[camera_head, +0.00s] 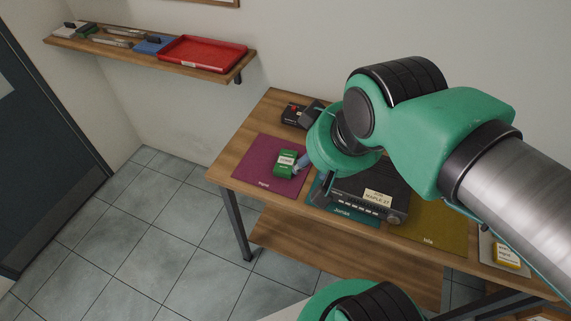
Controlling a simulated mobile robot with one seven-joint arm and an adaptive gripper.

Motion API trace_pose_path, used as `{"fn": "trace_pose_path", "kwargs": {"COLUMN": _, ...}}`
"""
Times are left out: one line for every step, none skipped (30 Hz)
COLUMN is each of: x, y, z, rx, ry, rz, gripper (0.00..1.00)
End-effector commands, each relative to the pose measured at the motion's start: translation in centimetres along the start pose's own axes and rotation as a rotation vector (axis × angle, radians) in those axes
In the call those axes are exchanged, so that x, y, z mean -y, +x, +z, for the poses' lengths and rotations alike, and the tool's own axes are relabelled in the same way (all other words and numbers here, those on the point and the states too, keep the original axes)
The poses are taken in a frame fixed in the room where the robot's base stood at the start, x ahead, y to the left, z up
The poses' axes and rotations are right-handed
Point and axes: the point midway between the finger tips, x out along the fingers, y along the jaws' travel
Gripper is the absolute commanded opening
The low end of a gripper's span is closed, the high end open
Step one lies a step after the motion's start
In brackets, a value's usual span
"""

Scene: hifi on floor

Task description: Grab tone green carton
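A small green carton (286,158) with a white label stands on the purple mat (254,152) at the left end of the wooden table. My arm reaches in from the right, and its green wrist hangs just right of the carton. My gripper (312,176) is mostly hidden under the wrist. Only small grey-blue and dark parts show close to the carton's right side. Whether they touch the carton, and whether the fingers are open or shut, I cannot tell.
A black hifi unit (372,186) stands on a teal mat just right of the carton. An olive mat (428,232) and a yellow-white carton (507,254) lie right. A wall shelf holds a red tray (203,54).

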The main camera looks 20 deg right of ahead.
Motion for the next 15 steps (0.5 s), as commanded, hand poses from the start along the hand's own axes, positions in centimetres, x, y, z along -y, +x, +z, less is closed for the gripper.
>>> {"fn": "trace_pose_path", "kwargs": {"x": 0.0, "y": 0.0, "z": 0.0, "rx": 0.0, "ry": 0.0, "rz": 0.0, "gripper": 0.54}}
{"fn": "trace_pose_path", "kwargs": {"x": 0.0, "y": 0.0, "z": 0.0, "rx": 0.0, "ry": 0.0, "rz": 0.0, "gripper": 0.6}}
{"fn": "trace_pose_path", "kwargs": {"x": 0.0, "y": 0.0, "z": 0.0, "rx": 0.0, "ry": 0.0, "rz": 0.0, "gripper": 0.68}}
{"fn": "trace_pose_path", "kwargs": {"x": 0.0, "y": 0.0, "z": 0.0, "rx": 0.0, "ry": 0.0, "rz": 0.0, "gripper": 0.74}}
{"fn": "trace_pose_path", "kwargs": {"x": 0.0, "y": 0.0, "z": 0.0, "rx": 0.0, "ry": 0.0, "rz": 0.0, "gripper": 0.8}}
{"fn": "trace_pose_path", "kwargs": {"x": 0.0, "y": 0.0, "z": 0.0, "rx": 0.0, "ry": 0.0, "rz": 0.0, "gripper": 0.88}}
{"fn": "trace_pose_path", "kwargs": {"x": 0.0, "y": 0.0, "z": 0.0, "rx": 0.0, "ry": 0.0, "rz": 0.0, "gripper": 0.94}}
{"fn": "trace_pose_path", "kwargs": {"x": 0.0, "y": 0.0, "z": 0.0, "rx": 0.0, "ry": 0.0, "rz": 0.0, "gripper": 0.94}}
{"fn": "trace_pose_path", "kwargs": {"x": 0.0, "y": 0.0, "z": 0.0, "rx": 0.0, "ry": 0.0, "rz": 0.0, "gripper": 0.94}}
{"fn": "trace_pose_path", "kwargs": {"x": 0.0, "y": 0.0, "z": 0.0, "rx": 0.0, "ry": 0.0, "rz": 0.0, "gripper": 0.94}}
{"fn": "trace_pose_path", "kwargs": {"x": 0.0, "y": 0.0, "z": 0.0, "rx": 0.0, "ry": 0.0, "rz": 0.0, "gripper": 0.94}}
{"fn": "trace_pose_path", "kwargs": {"x": 0.0, "y": 0.0, "z": 0.0, "rx": 0.0, "ry": 0.0, "rz": 0.0, "gripper": 0.94}}
{"fn": "trace_pose_path", "kwargs": {"x": 0.0, "y": 0.0, "z": 0.0, "rx": 0.0, "ry": 0.0, "rz": 0.0, "gripper": 0.94}}
{"fn": "trace_pose_path", "kwargs": {"x": 0.0, "y": 0.0, "z": 0.0, "rx": 0.0, "ry": 0.0, "rz": 0.0, "gripper": 0.94}}
{"fn": "trace_pose_path", "kwargs": {"x": 0.0, "y": 0.0, "z": 0.0, "rx": 0.0, "ry": 0.0, "rz": 0.0, "gripper": 0.94}}
